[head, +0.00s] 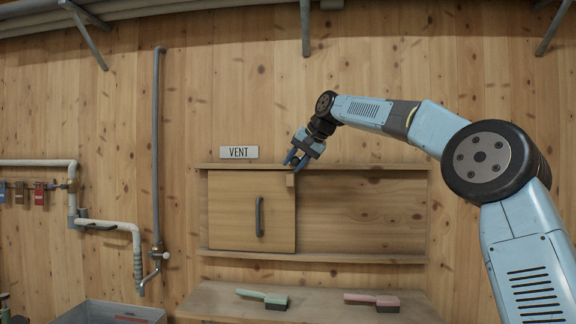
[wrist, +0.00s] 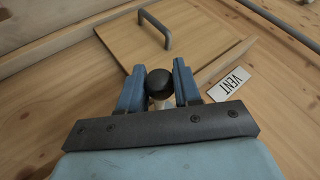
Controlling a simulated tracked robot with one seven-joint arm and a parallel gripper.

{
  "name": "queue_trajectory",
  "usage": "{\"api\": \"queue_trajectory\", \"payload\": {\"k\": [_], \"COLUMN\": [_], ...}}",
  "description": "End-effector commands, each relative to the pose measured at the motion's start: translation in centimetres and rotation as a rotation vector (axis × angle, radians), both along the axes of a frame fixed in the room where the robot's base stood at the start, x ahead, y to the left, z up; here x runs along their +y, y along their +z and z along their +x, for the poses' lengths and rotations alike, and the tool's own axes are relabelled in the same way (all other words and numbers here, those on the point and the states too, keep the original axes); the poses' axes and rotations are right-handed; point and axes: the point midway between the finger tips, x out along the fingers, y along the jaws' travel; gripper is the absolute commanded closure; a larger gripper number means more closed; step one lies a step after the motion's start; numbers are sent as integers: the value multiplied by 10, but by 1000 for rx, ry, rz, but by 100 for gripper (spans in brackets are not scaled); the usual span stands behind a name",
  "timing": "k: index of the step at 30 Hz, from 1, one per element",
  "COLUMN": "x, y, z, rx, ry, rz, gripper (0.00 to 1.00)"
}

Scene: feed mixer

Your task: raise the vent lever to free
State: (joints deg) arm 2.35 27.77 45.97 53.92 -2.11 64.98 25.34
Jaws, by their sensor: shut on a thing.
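My gripper (head: 296,159) is at the top rail of the wooden vent frame, near the panel's upper right corner. In the wrist view, its blue fingers (wrist: 158,90) are closed around the round black knob of the vent lever (wrist: 158,78). A short pale part of the lever shows below the knob. The fingers hide most of the lever in the head view, so its angle is hard to tell. The VENT sign (head: 239,152) is on the wall to the left of my gripper; it also shows in the wrist view (wrist: 229,84).
A wooden panel (head: 228,215) with an upright grey handle (head: 259,216) covers the frame's left half. Below, a shelf (head: 330,303) carries a green brush (head: 262,297) and a pink brush (head: 372,299). Pipes (head: 157,150) run at left.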

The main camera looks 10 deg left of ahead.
Motion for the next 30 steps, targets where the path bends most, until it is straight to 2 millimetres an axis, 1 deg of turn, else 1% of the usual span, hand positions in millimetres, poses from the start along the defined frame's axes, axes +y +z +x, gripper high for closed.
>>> {"api": "queue_trajectory", "payload": {"k": [10, 11, 18, 26, 30], "x": [-3, -3, -3, -6, -11], "y": [1, 1, 1, 1, 8], "z": [3, 4, 3, 3, 0], "rx": [-2, -3, -1, -1, -2], "ry": [-7, -7, -8, -8, -9], "rz": [3, 4, 4, 3, 2], "gripper": [100, 65, 42, 42, 42]}}
